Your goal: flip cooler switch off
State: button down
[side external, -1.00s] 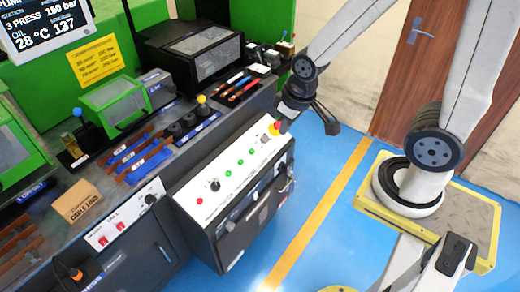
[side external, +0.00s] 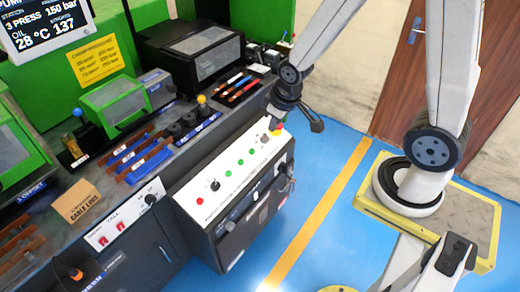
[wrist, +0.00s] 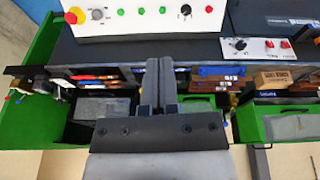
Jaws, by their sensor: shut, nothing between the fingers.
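My gripper (side external: 272,116) is over the far right end of the larger control panel, well apart from the switches. In the wrist view my gripper (wrist: 158,64) is shut and empty, its two fingers together.
The larger white control panel (side external: 225,172) carries green lights, a red light, a black knob and a red emergency stop (side external: 278,130) close to my gripper. A cardboard box (side external: 83,203) stands behind the switch panel. Blue floor (side external: 320,190) in front is clear.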

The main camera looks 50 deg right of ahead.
jog(key=w+d+f+n, duration=0.2)
jog(key=w+d+f, duration=0.3)
jog(key=f, duration=0.4)
jog(key=n+t, duration=0.2)
send_over(256, 196)
jog(key=s+d, duration=0.2)
jog(key=d, duration=0.1)
notch_tip(256, 196, down, 12)
jog(key=f, duration=0.1)
jog(key=s+a+f+n+t+y, duration=0.1)
jog(key=s+f, duration=0.4)
jog(key=f, duration=0.6)
jog(key=s+a+f+n+y, duration=0.1)
jog(key=s+f, duration=0.4)
jog(key=f, duration=0.6)
jog(key=shift+s+a+f+t+y, duration=0.15)
jog(key=shift+s+a+t+y, duration=0.2)
jog(key=shift+y, duration=0.25)
jog(key=shift+w, duration=0.25)
jog(key=w+f, duration=0.1)
jog(key=w, duration=0.7)
jog(key=shift+f, duration=0.25)
